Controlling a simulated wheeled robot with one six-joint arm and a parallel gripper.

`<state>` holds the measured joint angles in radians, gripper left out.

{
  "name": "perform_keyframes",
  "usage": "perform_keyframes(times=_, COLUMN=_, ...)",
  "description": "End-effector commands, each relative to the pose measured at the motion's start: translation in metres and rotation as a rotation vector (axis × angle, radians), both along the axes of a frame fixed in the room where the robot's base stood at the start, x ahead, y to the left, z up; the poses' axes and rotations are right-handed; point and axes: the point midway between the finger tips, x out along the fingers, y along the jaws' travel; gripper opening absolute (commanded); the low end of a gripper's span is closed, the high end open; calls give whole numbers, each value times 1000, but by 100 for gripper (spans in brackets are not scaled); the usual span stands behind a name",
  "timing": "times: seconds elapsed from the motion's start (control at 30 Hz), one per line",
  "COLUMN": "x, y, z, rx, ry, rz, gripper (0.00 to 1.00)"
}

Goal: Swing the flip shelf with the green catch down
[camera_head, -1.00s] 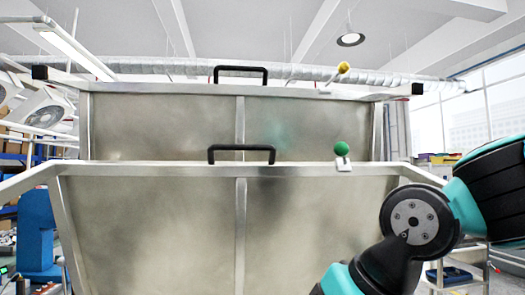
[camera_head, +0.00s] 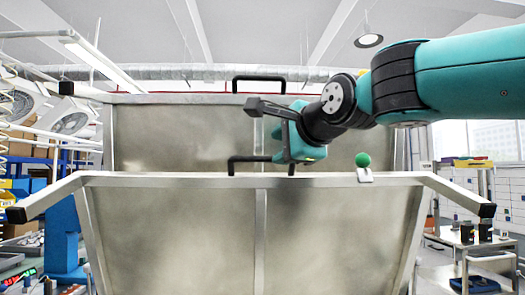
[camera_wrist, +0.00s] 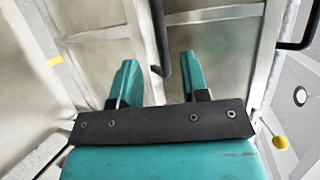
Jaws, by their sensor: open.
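The flip shelf with the green catch (camera_head: 363,160) is the nearer, lower metal panel (camera_head: 330,225), standing raised and tilted. Its black handle (camera_head: 235,164) is on the top edge, left of the catch. My gripper (camera_head: 282,143) is above that edge at the handle's right end, partly covering it. In the wrist view, my gripper's two teal fingers (camera_wrist: 160,68) are apart. A dark handle bar (camera_wrist: 158,30) shows between and beyond them; I cannot tell whether it touches. The green catch is not visible in the wrist view.
A second raised shelf (camera_head: 150,135) stands behind, with its own black handle (camera_head: 259,79). Its yellow catch (camera_wrist: 281,143) shows in the wrist view and is hidden in the head view. My arm crosses above the green catch. A trolley (camera_head: 470,240) stands at the right.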

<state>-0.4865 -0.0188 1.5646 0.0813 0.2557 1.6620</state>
Motion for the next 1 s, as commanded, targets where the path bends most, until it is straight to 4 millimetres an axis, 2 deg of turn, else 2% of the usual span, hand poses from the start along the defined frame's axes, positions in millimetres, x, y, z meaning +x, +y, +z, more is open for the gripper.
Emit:
perform_keyframes(times=0.03, x=12, y=5, z=0, rx=-2, ry=5, rz=-1, gripper=42)
perform_keyframes(times=0.2, x=45, y=19, z=-8, rx=-2, ry=3, rz=1, gripper=42)
perform_keyframes(times=0.4, x=71, y=31, z=-16, rx=-2, ry=1, rz=0, gripper=42)
perform_keyframes(times=0.6, x=81, y=35, z=-21, rx=-1, ry=1, rz=0, gripper=42)
perform_keyframes(times=0.83, x=81, y=35, z=-21, rx=-1, ry=0, rz=1, gripper=42)
perform_keyframes(times=0.87, x=81, y=35, z=-21, rx=-1, ry=0, rz=1, gripper=39)
perform_keyframes(times=1.0, x=81, y=35, z=-21, rx=-1, ry=1, rz=1, gripper=7)
